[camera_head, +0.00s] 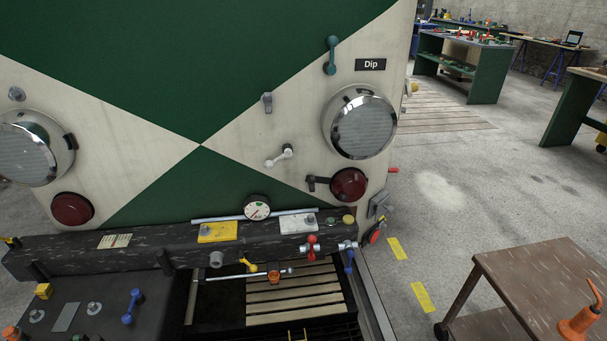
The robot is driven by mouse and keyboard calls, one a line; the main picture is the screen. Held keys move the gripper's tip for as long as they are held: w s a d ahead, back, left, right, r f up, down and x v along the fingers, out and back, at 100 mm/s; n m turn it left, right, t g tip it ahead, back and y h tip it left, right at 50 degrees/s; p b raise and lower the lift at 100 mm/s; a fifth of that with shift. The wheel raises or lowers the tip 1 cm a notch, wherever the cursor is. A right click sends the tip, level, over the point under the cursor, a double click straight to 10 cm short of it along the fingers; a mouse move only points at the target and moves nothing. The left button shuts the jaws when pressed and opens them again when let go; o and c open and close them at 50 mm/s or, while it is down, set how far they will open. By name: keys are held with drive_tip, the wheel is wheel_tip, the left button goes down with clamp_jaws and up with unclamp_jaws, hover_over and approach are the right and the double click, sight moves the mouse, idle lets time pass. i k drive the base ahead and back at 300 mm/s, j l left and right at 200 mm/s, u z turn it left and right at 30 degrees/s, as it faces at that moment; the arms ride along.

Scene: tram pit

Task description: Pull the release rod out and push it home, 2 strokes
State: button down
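A thin grey rod (228,276) runs level below the dark front beam (130,252) of a green and cream vehicle end. A yellow lever (247,265) and an orange-red fitting (274,275) sit along it, and a small grey end shows at its right. It may be the release rod, but no label shows this. Another grey rod (228,217) lies along the top of the beam, behind a yellow plate. How far either rod is drawn out cannot be told. My gripper is not in view.
Red (311,247) and blue (349,261) handles hang at the beam's right. A slatted wooden floor (295,296) lies below. A dark bench top (85,312) with a blue lever stands at lower left. A brown cart (545,285) stands at lower right. Floor with yellow marks lies between.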

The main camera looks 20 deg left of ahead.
sight(290, 271)
drive_tip(key=u, duration=1.55)
drive_tip(key=i+j, duration=0.25)
drive_tip(key=j, duration=0.15)
drive_tip(key=i+j, duration=0.2)
drive_tip(key=j, duration=0.25)
drive_tip(key=i+j, duration=0.25)
drive_tip(key=j, duration=0.15)
drive_tip(key=i+j+u, duration=0.1)
drive_tip(key=j, duration=0.3)
drive_tip(key=i, duration=0.1)
